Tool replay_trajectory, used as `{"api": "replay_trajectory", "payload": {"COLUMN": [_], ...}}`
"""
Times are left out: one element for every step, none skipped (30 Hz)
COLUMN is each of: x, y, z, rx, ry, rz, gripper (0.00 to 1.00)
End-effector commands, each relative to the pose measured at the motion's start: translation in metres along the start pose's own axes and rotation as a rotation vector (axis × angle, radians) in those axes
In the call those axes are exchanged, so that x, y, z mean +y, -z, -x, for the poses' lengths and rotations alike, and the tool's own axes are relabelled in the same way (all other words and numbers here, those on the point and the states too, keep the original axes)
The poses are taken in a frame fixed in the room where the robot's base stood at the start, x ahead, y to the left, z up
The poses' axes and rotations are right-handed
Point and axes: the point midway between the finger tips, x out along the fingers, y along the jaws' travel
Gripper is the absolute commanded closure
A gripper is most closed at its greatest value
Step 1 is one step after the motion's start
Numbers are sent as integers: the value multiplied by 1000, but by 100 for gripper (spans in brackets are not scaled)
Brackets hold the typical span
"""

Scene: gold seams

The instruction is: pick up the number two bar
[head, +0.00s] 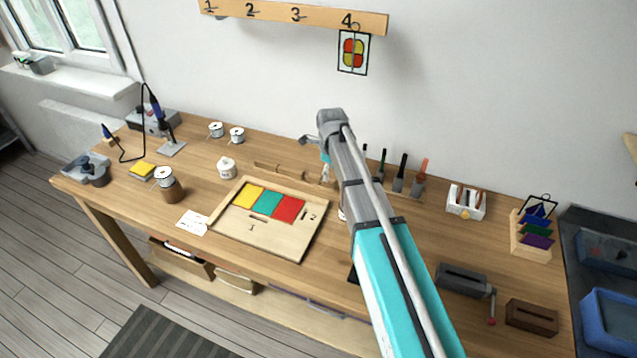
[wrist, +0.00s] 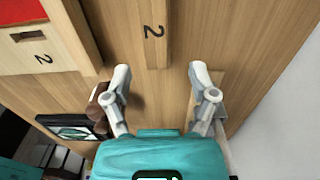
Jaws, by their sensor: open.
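The number two bar (wrist: 155,45) is a light wooden strip with a dark 2 near its end. In the wrist view it lies on the table at top centre, its near end just beyond my gripper (wrist: 160,73). My gripper is open and empty, one finger to each side of the bar's line, apart from it. In the head view a thin wooden strip (head: 281,171) lies behind the tray, likely this bar; its number cannot be read there. My arm hides most of my gripper in that view.
The wooden tray (head: 272,238) holds yellow, teal and red panes and slots marked 1 and 2. A dark framed piece (wrist: 72,127) lies left of my gripper in the wrist view. A light wooden piece (wrist: 205,93) is by the right finger. The wall (wrist: 285,110) is further right.

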Motion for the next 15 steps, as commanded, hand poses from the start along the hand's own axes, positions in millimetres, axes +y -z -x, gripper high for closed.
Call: {"api": "replay_trajectory", "payload": {"x": [0, 0, 0, 0, 1, 1, 1, 1, 1, 1, 1, 1, 1, 0, 0], "y": [1, 1, 2, 2, 2, 3, 3, 3, 3, 3, 3, 3, 3, 3, 3], "z": [-8, -10, -13, -16, -18, -21, -23, -26, -29, -31, -33, -35, -37, -38, -40], "rx": [0, 0, 0, 0, 0, 0, 0, 0, 0, 0, 0, 0, 0, 0, 0], "ry": [0, 0, 0, 0, 0, 0, 0, 0, 0, 0, 0, 0, 0, 0, 0], "rz": [0, 0, 0, 0, 0, -1, -1, -1, -1, -1, -1, -1, -1, -1, -1], "gripper": [26, 26, 26, 26, 26, 26, 26, 26, 26, 26, 26, 26, 26, 26, 26]}}
